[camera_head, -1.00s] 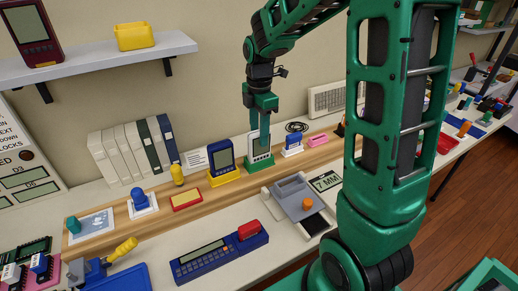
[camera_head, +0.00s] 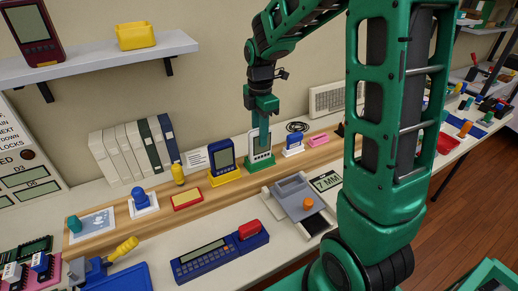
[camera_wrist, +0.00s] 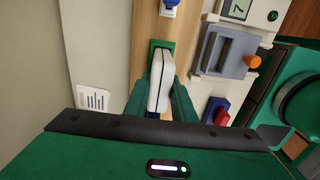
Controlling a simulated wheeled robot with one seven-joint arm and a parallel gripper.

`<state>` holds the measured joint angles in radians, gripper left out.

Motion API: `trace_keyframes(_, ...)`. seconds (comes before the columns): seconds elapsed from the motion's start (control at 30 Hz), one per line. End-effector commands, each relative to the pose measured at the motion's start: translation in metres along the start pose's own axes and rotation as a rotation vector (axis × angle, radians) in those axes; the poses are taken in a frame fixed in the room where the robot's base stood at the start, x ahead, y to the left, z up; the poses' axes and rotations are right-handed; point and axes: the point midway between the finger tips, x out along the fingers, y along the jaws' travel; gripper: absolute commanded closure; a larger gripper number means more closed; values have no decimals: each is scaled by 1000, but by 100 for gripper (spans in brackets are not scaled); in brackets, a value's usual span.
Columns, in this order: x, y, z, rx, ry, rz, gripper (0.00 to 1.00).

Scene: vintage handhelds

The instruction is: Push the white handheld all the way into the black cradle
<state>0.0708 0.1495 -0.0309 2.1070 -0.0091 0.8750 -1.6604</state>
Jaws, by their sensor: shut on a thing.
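The white handheld (camera_head: 252,147) stands upright in a green cradle (camera_head: 259,163) on the wooden strip along the wall. My gripper (camera_head: 262,137) is above it, pointing down, with its fingers closed on the handheld. In the wrist view the white handheld (camera_wrist: 158,85) lies between the two green fingers (camera_wrist: 160,100), and part of the green cradle (camera_wrist: 162,45) shows beyond it. The cradle around this handheld looks green, not black. How deep the handheld sits in it cannot be told.
A blue handheld in a yellow cradle (camera_head: 223,177) stands close on the left. A blue item on a white base (camera_head: 292,147) stands on the right. A grey device with an orange knob (camera_head: 303,197) lies in front. Several binders (camera_head: 130,152) stand behind left.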

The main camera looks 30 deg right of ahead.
Motion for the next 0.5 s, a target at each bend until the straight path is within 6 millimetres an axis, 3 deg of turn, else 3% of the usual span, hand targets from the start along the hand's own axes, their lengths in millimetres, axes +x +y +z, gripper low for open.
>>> trace_keyframes(0.5, -24, 2, 0, 0, 0, 6, 100)
